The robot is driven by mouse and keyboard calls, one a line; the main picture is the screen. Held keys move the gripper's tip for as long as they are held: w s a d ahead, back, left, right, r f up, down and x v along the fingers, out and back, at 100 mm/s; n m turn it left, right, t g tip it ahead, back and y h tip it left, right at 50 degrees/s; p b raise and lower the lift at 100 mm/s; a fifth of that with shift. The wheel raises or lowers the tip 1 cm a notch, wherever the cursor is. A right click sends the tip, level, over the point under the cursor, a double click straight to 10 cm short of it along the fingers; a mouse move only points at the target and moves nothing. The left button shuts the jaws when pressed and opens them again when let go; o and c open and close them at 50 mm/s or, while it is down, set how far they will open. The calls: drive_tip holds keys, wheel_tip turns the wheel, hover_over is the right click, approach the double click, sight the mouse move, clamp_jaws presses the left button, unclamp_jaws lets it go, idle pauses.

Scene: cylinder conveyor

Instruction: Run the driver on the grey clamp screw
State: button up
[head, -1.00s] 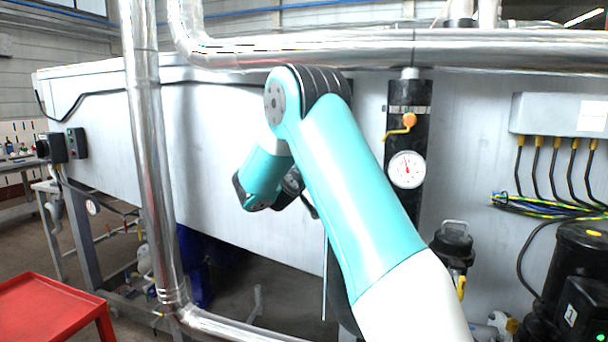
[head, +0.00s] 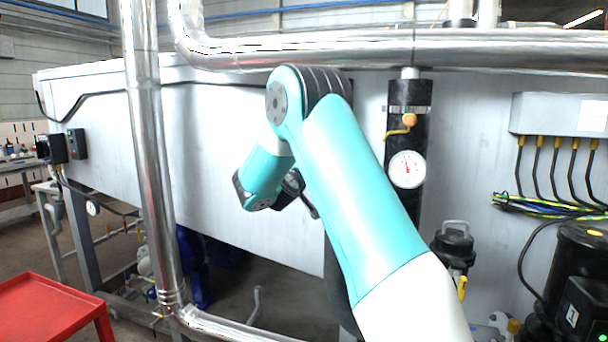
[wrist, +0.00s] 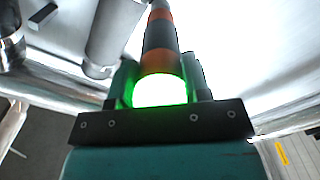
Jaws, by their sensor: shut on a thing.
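In the wrist view the driver (wrist: 159,40), banded in orange and dark grey, stands between the fingers of my gripper (wrist: 158,82). My gripper is shut on it. The driver's near end glows white with a green light around it, and its far end runs out of the top of the picture. I cannot make out the grey clamp screw in either view. In the head view my arm hides the gripper and the driver.
Steel pipes (head: 148,150) stand left and run across the top. A gauge (head: 407,169) and an orange-handled valve (head: 409,121) are right of my arm. A grey box (head: 560,114) with cables is far right. A red table (head: 45,305) stands lower left.

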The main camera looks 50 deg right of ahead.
drive_tip(key=shift+b+v, duration=1.1)
drive_tip(key=shift+v, duration=0.6)
drive_tip(key=shift+r, duration=0.1)
